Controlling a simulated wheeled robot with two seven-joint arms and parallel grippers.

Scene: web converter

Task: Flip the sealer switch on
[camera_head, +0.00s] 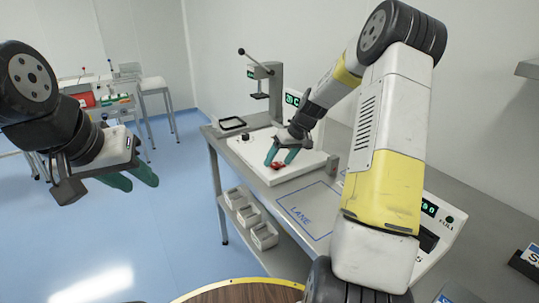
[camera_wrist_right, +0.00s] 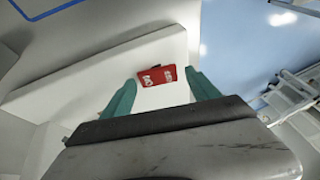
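The sealer appears as a white, flat box (camera_head: 255,158) on the grey table. Its red switch (camera_head: 278,167) sits on the top near the front edge. In the right wrist view the red switch (camera_wrist_right: 157,76) has white marks, and its on or off position cannot be told. My right gripper (camera_head: 279,161) is open at the switch, pointing down. In the wrist view its teal fingertips (camera_wrist_right: 161,79) are on either side of the switch; contact cannot be told. My left gripper (camera_head: 142,185) is open and empty, in the air left of the table.
A lever press (camera_head: 265,82) stands behind the white box, with a black frame (camera_head: 232,124) beside it. A marked lane (camera_head: 310,208) lies in front. A device with a green display (camera_head: 430,208) is partly hidden by my right arm. Bins (camera_head: 264,236) sit on the shelf below.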

